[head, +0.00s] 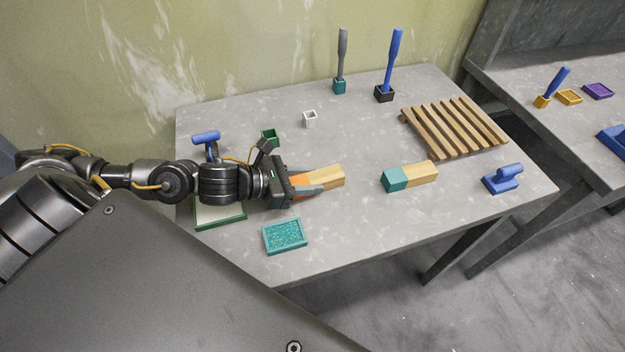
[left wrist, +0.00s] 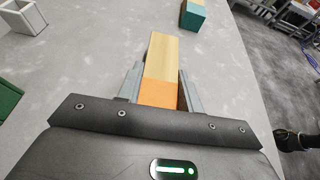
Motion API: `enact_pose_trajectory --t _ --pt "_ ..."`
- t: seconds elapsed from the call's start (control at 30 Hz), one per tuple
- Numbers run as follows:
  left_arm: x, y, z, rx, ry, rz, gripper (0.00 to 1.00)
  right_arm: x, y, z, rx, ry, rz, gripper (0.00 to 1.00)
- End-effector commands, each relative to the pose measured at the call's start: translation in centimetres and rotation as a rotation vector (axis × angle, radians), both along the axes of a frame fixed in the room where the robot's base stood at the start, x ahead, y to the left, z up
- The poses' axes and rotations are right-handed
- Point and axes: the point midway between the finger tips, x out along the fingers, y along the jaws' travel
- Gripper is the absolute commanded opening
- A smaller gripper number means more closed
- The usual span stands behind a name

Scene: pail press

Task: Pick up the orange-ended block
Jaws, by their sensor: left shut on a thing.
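The orange-ended block (head: 327,178) is pale wood with an orange end, near the middle of the grey table. My left gripper (head: 309,186) is shut on its orange end, with a finger on either side. The left wrist view shows the block (left wrist: 161,62) between the two fingers (left wrist: 158,90), its wooden end pointing away. I cannot tell whether the block is clear of the table. A similar block with a teal end (head: 408,176) lies apart to the right. My right gripper is not in the head view; a dark shape at the left wrist view's right edge is unclear.
A teal tray (head: 284,236) lies in front of my left gripper. A small white box (head: 310,119) and a green box (head: 269,136) stand behind it. The table (head: 350,235) is bare in front of the blocks.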

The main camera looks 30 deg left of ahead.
Motion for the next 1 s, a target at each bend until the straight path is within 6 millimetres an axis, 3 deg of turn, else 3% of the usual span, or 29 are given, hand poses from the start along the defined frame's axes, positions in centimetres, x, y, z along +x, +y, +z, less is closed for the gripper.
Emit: enact_pose_trajectory --t 0.17,0.33,0.47,0.7,1.0 --pt "0.1 0.0 0.8 0.0 -0.004 -0.002 0.12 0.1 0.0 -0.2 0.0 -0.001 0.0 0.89" --pt "0.1 0.0 3.4 0.003 -0.01 -0.003 0.12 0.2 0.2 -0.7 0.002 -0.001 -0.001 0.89" --pt "-1.2 -1.7 6.5 -0.007 0.002 -0.003 0.12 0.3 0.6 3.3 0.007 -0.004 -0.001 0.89" --pt "-2.8 -3.7 9.7 -0.007 0.005 0.0 0.12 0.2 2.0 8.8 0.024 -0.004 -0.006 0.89" --pt "-6.0 -8.0 12.0 -0.009 0.007 0.002 0.12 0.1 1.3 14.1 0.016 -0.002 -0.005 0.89"
